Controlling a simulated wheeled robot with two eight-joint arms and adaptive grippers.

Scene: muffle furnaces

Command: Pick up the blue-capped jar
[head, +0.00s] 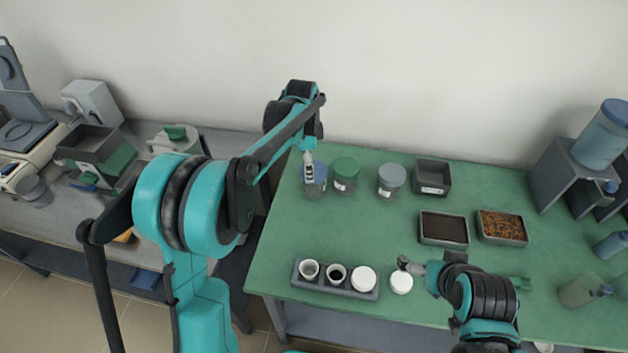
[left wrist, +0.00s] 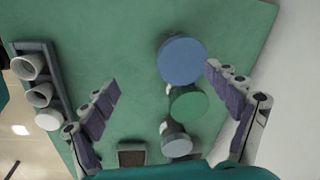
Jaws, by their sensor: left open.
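The blue-capped jar (head: 316,180) stands upright at the back left of the green table, partly hidden by my left gripper (head: 308,163). In the left wrist view its blue cap (left wrist: 182,61) lies ahead of the fingertips, nearer the right finger. My left gripper (left wrist: 160,88) is open and empty, its fingers spread wide over the green surface. A green-capped jar (head: 345,174) stands just right of the blue-capped one, and it also shows in the left wrist view (left wrist: 188,104). My right gripper (head: 407,266) is low near a white lid; its finger opening is not clear.
A grey-capped jar (head: 390,180) and an empty dark tray (head: 432,177) continue the back row. A rack (head: 336,285) with white cups stands at the front left. Two filled trays (head: 443,229) sit mid-table. The table's left middle is clear.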

